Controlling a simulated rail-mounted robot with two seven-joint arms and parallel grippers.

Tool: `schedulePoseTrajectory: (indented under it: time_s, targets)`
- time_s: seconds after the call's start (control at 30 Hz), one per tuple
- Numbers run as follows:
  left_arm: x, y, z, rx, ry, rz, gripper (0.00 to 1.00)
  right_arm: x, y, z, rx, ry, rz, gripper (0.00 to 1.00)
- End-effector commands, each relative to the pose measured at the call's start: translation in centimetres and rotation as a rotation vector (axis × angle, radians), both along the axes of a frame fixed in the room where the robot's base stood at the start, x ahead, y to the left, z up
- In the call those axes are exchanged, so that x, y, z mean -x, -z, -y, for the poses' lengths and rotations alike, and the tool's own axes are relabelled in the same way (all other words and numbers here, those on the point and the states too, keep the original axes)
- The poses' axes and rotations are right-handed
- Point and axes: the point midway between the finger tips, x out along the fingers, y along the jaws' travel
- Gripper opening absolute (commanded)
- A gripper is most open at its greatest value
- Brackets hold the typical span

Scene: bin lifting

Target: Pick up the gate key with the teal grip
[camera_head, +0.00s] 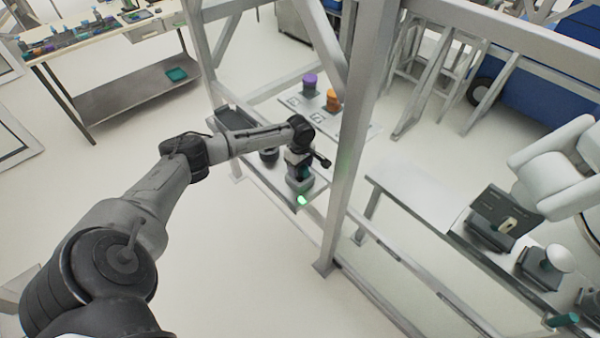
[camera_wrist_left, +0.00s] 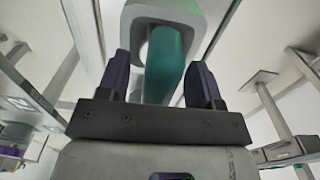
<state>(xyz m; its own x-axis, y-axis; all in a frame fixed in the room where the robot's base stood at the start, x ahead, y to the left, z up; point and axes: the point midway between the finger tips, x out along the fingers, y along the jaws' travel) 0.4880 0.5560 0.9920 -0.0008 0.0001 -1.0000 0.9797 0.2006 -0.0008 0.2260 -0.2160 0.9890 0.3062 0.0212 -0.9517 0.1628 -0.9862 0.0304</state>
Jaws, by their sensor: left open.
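The gate key's teal grip (camera_wrist_left: 165,65) stands between the two dark fingers of my left gripper (camera_wrist_left: 161,78) in the left wrist view. The fingers are open, one on each side, with a visible gap at least on the right. A pale rounded frame (camera_wrist_left: 195,12) loops around the far end of the teal grip. In the head view my left gripper (camera_head: 300,164) points down at a small stand on the narrow metal shelf (camera_head: 313,188). The grip is mostly hidden there by the gripper. My right gripper is not in view.
A metal frame post (camera_head: 352,150) rises close to the right of my left gripper. Purple (camera_head: 310,80) and orange (camera_head: 333,96) pieces stand on a panel behind. A bench (camera_head: 405,190) with devices is at the right. A green light (camera_head: 302,200) glows at the shelf's front.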

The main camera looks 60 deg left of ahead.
Motion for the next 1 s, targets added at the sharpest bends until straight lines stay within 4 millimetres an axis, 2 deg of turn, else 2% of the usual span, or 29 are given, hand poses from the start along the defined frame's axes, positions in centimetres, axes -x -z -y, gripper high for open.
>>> schedulePoseTrajectory:
  time_s: [0.23,0.83,1.0]
  targets:
    - [-0.01,0.05,0.01,0.0,0.0,0.0,0.58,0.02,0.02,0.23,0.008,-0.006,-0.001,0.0]
    - [-0.01,0.02,0.01,0.0,0.0,0.0,0.0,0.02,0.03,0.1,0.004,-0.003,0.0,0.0]
    - [-0.04,-0.03,-0.01,0.0,0.0,0.001,0.0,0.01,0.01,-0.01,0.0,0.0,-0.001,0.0]
